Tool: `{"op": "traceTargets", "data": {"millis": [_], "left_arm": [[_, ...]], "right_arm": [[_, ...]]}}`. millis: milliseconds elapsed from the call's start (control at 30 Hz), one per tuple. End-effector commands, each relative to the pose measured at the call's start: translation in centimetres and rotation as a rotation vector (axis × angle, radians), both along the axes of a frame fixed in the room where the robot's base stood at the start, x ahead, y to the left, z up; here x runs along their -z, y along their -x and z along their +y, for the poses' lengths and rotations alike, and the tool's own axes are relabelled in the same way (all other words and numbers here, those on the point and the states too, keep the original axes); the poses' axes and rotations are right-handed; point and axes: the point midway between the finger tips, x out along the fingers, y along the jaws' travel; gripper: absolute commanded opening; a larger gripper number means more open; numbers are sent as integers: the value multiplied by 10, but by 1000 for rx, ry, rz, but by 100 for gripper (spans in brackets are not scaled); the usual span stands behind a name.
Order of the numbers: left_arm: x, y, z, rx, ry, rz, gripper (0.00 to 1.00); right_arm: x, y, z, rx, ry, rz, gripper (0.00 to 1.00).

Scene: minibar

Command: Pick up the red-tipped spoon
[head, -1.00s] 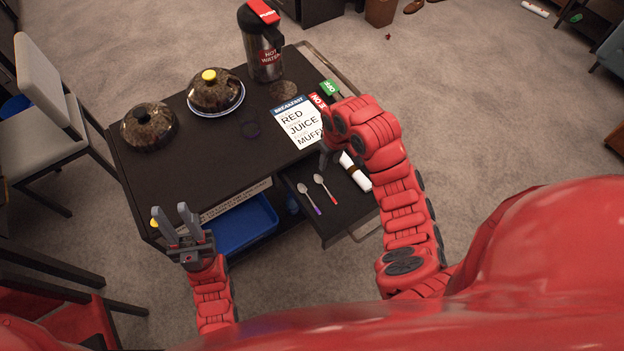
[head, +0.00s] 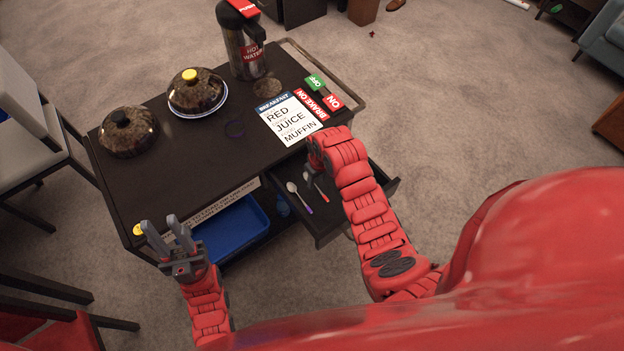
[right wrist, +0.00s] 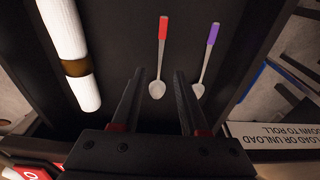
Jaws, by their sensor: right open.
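The red-tipped spoon (head: 320,191) lies in the open drawer (head: 338,228). In the right wrist view its red handle end (right wrist: 163,28) points up and its bowl (right wrist: 157,89) lies between my right gripper's fingers. A purple-tipped spoon (head: 299,196) lies beside it; in the right wrist view it (right wrist: 207,62) is to the right. My right gripper (right wrist: 156,75) is open and empty above the drawer; in the head view the arm mostly hides it. My left gripper (head: 160,222) is open and empty near the cart's front left corner.
A rolled white napkin (right wrist: 64,37) with a brown band lies left of the spoons in the right wrist view. The cart top (head: 185,180) holds two domed dishes (head: 129,132), a hot water flask (head: 241,45) and a breakfast card (head: 288,118). A blue bin (head: 232,229) sits below.

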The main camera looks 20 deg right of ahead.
Motion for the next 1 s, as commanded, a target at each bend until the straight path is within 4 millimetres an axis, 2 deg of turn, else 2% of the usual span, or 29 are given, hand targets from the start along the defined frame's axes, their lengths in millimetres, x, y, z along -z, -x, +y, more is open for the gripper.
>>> {"op": "traceTargets", "data": {"millis": [33, 300, 933, 967, 1000], "left_arm": [[-8, 0, 0, 0, 0, 0, 35], [-10, 0, 0, 0, 0, 0, 35], [-5, 0, 0, 0, 0, 0, 35], [-6, 0, 0, 0, 0, 0, 35], [-6, 0, 0, 0, 0, 0, 35]], "right_arm": [[4, 2, -1, 0, 2, 8, 44], [24, -3, 1, -2, 1, 0, 44], [29, -2, 0, -1, 1, 0, 44], [29, -2, 0, -1, 1, 0, 42], [28, -2, 0, -1, 1, 0, 35]]}}
